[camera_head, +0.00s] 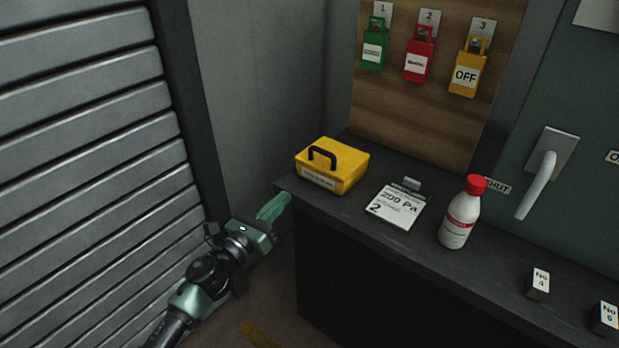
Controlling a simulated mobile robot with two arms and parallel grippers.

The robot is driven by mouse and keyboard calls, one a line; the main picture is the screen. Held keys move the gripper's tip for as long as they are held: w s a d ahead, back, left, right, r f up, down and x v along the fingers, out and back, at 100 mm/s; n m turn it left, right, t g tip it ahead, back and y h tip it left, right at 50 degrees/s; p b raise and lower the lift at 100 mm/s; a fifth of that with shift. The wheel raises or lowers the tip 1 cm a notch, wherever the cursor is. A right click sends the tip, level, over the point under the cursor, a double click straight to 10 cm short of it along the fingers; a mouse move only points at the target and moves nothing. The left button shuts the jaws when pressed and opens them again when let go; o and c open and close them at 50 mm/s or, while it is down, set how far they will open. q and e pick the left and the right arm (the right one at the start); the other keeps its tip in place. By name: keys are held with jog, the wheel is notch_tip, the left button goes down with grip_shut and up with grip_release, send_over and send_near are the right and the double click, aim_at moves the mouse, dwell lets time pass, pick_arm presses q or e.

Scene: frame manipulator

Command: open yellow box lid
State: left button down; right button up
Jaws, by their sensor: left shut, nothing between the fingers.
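The yellow box (345,161) sits on the left end of the dark counter (400,241). It has a black handle on its top and a white label on its front. Its lid looks closed. My left gripper (283,199) is at the counter's left end, to the lower left of the box and apart from it. Its green fingers are together with nothing between them. My right gripper is not in this view.
Small numbered blocks (538,284) are farther right. Green, red and yellow padlocks (418,56) hang behind. A grey shutter (90,150) is at left.

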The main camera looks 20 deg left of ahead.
pick_arm(q)
jog(key=w+d+r+m, duration=0.1)
jog(key=w, duration=0.2)
jog(key=w+d+r+m+h+p, duration=0.1)
jog(key=w+d+r, duration=0.1)
jog(key=w, duration=0.1)
jog(key=w+d+r+m+p, duration=0.1)
jog(key=w+d+r, duration=0.1)
jog(key=w, duration=0.1)
jog(key=shift+w+r, duration=0.1)
jog(key=shift+r, duration=0.15)
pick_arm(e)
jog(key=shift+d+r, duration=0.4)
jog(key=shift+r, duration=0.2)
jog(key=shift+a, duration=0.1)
